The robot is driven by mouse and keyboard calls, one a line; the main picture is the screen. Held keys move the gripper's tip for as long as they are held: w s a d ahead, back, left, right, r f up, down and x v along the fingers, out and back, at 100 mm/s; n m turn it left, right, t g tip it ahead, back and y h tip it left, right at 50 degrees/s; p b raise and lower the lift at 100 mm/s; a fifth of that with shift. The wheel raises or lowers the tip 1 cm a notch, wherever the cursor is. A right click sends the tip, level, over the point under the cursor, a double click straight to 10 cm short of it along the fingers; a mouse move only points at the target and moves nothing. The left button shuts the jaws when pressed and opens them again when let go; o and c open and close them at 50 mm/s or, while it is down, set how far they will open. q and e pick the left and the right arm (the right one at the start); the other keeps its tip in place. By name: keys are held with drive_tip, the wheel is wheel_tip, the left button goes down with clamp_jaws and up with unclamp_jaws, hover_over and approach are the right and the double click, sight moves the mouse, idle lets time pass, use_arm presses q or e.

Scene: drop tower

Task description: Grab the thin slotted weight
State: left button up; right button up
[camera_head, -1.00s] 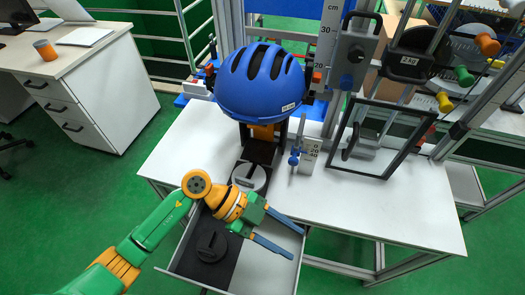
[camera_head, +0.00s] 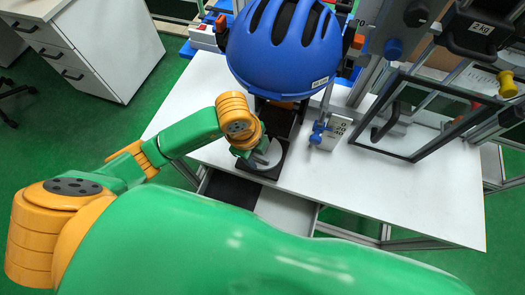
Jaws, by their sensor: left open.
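A grey slotted disc (camera_head: 266,158) lies on the black base below the blue helmet, partly covered by my left wrist. I cannot tell if it is the thin slotted weight. My left gripper (camera_head: 248,151) is at the disc, seen from above. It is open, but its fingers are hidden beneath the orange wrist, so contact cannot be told. My right gripper is not in view.
The blue helmet (camera_head: 283,45) hangs close above the disc. A blue clamp with a scale block (camera_head: 331,133) stands just right. A dark-framed clear panel (camera_head: 418,122) is farther right. The white tabletop (camera_head: 400,195) is bare at front right.

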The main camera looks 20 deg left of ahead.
use_arm(q)
drive_tip(key=shift+w+f, duration=0.15)
drive_tip(key=shift+f, duration=0.2)
clamp_jaws()
drive_tip(key=shift+r, duration=0.1)
idle(1.1)
